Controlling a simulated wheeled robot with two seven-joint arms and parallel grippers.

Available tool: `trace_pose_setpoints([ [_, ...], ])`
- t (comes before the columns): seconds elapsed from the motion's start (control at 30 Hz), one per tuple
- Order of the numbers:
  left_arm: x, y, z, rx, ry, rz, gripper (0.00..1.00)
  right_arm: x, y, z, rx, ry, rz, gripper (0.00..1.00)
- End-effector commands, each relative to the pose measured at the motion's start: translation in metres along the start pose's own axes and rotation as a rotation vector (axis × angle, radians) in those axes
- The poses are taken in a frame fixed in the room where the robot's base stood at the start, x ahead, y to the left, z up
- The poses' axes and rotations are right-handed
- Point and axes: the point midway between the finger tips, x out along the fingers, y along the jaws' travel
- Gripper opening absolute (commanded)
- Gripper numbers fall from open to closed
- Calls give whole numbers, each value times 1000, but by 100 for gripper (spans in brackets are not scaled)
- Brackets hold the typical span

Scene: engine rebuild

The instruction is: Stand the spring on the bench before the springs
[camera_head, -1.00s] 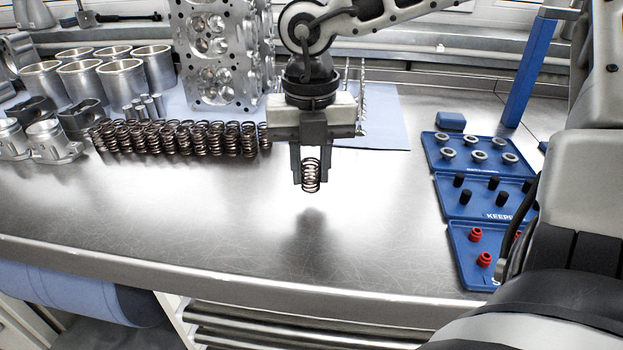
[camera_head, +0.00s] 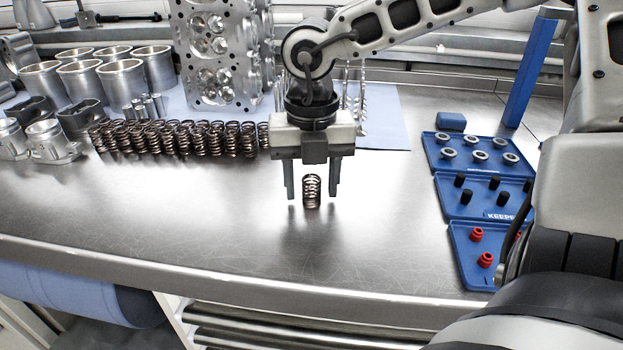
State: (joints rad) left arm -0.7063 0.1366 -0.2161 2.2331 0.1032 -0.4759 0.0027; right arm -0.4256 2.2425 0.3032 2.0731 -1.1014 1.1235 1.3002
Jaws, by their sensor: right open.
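A single dark coil spring (camera_head: 312,192) stands upright on the bare metal bench (camera_head: 210,222), to the right of and nearer than the row of springs (camera_head: 180,138). My right gripper (camera_head: 312,194) is open around it, one finger on each side with a clear gap to the coil. The row of similar springs stands further back on the left; its right end is near my gripper. My left gripper does not show.
Blue trays (camera_head: 462,212) with retainers, black pieces and red seals lie at the right. A cylinder head (camera_head: 213,60) stands behind, with cylinder liners (camera_head: 85,82) and pistons (camera_head: 48,140) at the left. The front of the bench is clear up to its edge.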

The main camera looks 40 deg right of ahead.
Motion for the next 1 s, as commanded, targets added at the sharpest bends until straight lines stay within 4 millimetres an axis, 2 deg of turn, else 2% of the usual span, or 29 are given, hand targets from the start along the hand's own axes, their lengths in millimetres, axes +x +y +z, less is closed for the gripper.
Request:
trace_pose_setpoints([
  [0.5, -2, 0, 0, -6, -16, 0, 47, -100, 0, 1, 1, -5, 1, 47],
  [0.7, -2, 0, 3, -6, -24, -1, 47, -119, 0, 0, 0, -1, 0, 47],
  [1.0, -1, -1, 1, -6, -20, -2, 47, -122, 0, 0, 0, 0, -1, 47],
])
